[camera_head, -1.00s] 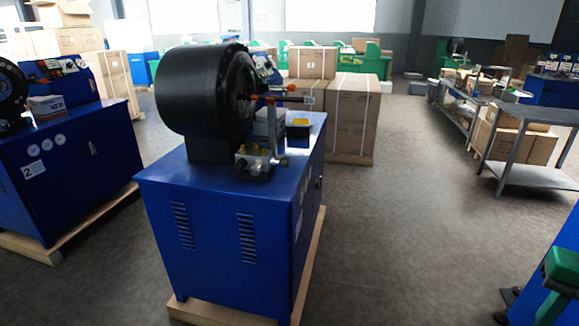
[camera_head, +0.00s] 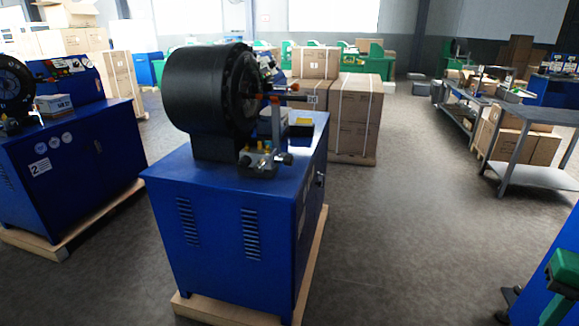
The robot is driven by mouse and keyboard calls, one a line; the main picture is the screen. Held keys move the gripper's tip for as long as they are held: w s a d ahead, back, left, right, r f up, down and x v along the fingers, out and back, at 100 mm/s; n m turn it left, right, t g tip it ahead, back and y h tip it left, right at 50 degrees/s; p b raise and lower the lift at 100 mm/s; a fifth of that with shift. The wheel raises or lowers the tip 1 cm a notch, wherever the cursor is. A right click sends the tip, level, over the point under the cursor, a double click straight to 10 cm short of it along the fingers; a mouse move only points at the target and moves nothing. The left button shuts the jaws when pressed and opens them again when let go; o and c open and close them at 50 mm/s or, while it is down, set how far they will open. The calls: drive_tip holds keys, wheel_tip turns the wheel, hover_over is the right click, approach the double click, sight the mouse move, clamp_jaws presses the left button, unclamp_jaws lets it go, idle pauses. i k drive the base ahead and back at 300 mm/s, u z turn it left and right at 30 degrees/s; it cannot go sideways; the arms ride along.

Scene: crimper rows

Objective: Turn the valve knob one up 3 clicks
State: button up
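A blue crimper cabinet (camera_head: 222,224) stands in the middle of the view on a wooden pallet. A large black crimping head (camera_head: 205,90) is mounted on top of it. Beside the head sits a small metal valve block (camera_head: 262,162) with yellow parts and a dark round end piece (camera_head: 287,159) on its right. I cannot tell which of these parts is valve knob one. A second blue crimper (camera_head: 70,155) marked 2 stands at the left. My gripper is not in view.
Cardboard boxes (camera_head: 354,115) stand behind the middle crimper. A grey metal table (camera_head: 530,172) stands at the right. A blue machine with a green part (camera_head: 561,270) is at the lower right edge. The floor (camera_head: 420,230) right of the middle crimper is clear.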

sight(288, 160)
drive_tip(key=k, duration=0.55)
drive_tip(key=z, duration=0.4)
drive_tip(key=i, duration=1.4)
drive_tip(key=u, duration=0.2)
